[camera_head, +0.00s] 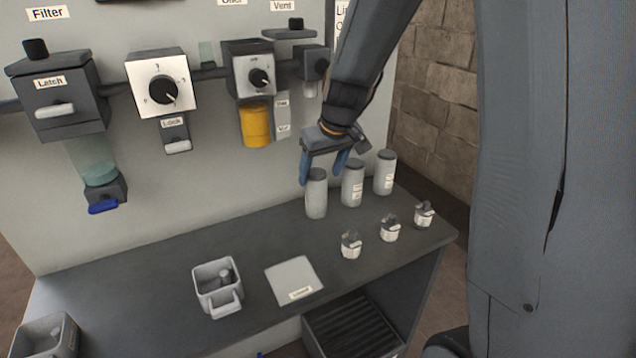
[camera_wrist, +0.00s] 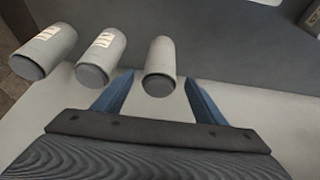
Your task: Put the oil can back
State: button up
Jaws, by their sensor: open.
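Three grey cylindrical cans with dark caps stand upright at the back right of the bench: a left one (camera_head: 316,196), a middle one (camera_head: 352,186) and a right one (camera_head: 384,172). Labels on the middle and right cans are too small to read, so I cannot tell which is the oil can. My gripper (camera_head: 321,177) is open, its blue fingers pointing down at the left can's top. In the wrist view, the left can (camera_wrist: 160,62) shows between the fingertips (camera_wrist: 159,77), with no visible contact. The middle (camera_wrist: 103,54) and right (camera_wrist: 44,50) cans lie outside the fingers.
Several small fittings (camera_head: 351,245) stand in front of the cans. A pale labelled plate (camera_head: 294,279) and a grey handled container (camera_head: 217,308) lie further left on the bench (camera_head: 140,285). Wall units hang behind, including a yellow cylinder (camera_head: 255,126) beneath a dial box (camera_head: 250,72).

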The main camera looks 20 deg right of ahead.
jog(key=shift+s+r, duration=0.35)
jog(key=shift+r, duration=0.15)
jog(key=s+f+m+g, duration=0.1)
jog(key=s+f+g, duration=0.1)
jog(key=s, duration=0.9)
jog(key=s+a+f+m+g, duration=0.1)
jog(key=s+f+g, duration=0.1)
jog(key=s, duration=1)
jog(key=shift+f+h, duration=0.4)
jog(key=shift+f, duration=0.4)
jog(key=shift+a, duration=0.1)
